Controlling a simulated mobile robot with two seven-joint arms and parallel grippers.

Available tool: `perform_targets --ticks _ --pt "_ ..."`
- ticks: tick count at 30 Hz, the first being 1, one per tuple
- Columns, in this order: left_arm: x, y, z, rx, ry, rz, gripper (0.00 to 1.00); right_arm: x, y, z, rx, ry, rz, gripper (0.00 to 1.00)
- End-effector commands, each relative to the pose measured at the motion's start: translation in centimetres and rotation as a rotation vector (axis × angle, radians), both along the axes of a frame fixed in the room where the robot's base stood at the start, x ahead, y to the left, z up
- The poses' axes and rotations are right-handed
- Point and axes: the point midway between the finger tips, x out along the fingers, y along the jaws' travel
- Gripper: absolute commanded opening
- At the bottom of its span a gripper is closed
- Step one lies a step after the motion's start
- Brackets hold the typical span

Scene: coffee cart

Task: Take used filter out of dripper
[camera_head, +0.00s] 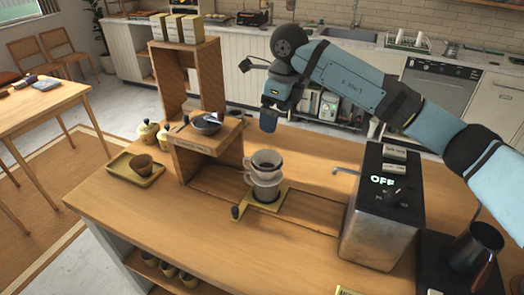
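A pale dripper (265,177) stands over a vessel (265,193) on a small yellow stand in the middle of the wooden counter. A greyish rim with a darker inside (267,158) shows at the dripper's top and looks like the used filter seated in it; the picture is too small to be certain. My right arm comes in from the right. My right gripper (268,121) points down above the dripper, apart from it. Its fingers are too small and dark to show whether they are open. My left gripper is out of view.
A wooden shelf unit (184,75) holding a dark bowl (207,123) stands left of the dripper. A yellow tray (122,177) with a brown cone-shaped cup (142,166) lies further left. A metal machine reading OFF (383,225) stands to the right.

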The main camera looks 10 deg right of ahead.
Motion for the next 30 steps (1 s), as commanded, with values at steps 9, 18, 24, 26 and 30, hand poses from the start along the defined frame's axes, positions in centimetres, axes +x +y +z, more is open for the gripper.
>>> perform_targets --ticks 9,18,24,26,30 --pt "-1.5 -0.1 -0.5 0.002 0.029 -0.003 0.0 0.2 0.1 -3.3 -0.013 0.003 -0.003 1.0" --pt "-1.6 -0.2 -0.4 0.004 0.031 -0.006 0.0 0.5 0.7 -7.9 -0.012 0.001 -0.003 1.0" --pt "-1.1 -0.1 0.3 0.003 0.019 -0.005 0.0 0.5 0.9 -8.9 -0.012 0.002 -0.002 1.0" --pt "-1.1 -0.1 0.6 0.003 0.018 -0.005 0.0 0.4 1.0 -9.5 -0.012 0.002 -0.003 1.0" --pt "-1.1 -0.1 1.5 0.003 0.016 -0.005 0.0 0.3 1.6 -11.5 -0.011 0.003 -0.002 1.0"
